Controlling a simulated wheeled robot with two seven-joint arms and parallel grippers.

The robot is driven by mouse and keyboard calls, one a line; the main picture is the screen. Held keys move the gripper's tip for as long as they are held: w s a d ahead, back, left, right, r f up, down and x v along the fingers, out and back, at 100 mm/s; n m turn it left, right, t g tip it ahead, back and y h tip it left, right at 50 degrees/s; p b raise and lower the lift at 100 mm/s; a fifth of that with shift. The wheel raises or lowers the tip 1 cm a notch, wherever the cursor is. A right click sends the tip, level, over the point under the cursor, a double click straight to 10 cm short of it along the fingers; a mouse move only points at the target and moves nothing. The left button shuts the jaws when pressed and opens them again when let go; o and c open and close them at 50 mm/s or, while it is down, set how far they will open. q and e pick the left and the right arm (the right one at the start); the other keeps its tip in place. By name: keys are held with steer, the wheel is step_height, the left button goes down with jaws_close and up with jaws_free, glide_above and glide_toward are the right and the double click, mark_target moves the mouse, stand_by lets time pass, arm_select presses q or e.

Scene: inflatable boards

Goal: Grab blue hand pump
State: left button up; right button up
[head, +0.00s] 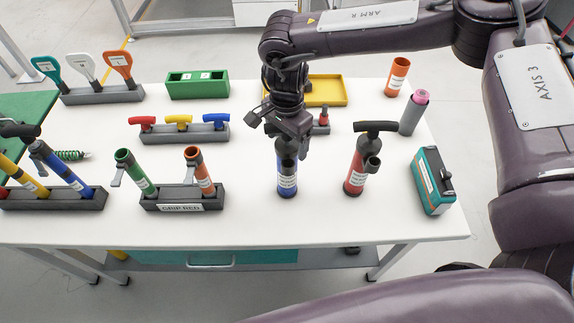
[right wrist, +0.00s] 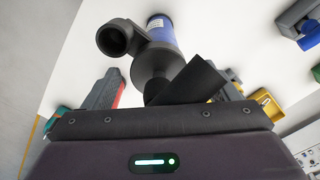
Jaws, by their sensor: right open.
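The blue hand pump (head: 287,183) stands upright near the front middle of the white table, with a dark top and a label. My right gripper (head: 289,130) is directly above it, pointing down, and hides its handle in the head view. In the right wrist view the pump's blue barrel (right wrist: 162,32) and black side outlet show beyond the fingers. Its black handle (right wrist: 188,82) lies between the two spread fingers of the open right gripper (right wrist: 168,92). I cannot tell whether either finger touches it. My left gripper is out of view.
A red hand pump (head: 358,172) stands close on the right, then a teal box (head: 432,182). A rack (head: 184,199) with green and orange tubes is to the left. A rack of T-handles (head: 184,135) and a yellow tray (head: 327,91) lie behind. Bare table lies in front.

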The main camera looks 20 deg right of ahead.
steer(key=shift+s+r, duration=0.1)
steer(key=c, duration=1.5)
steer(key=shift+c, duration=1)
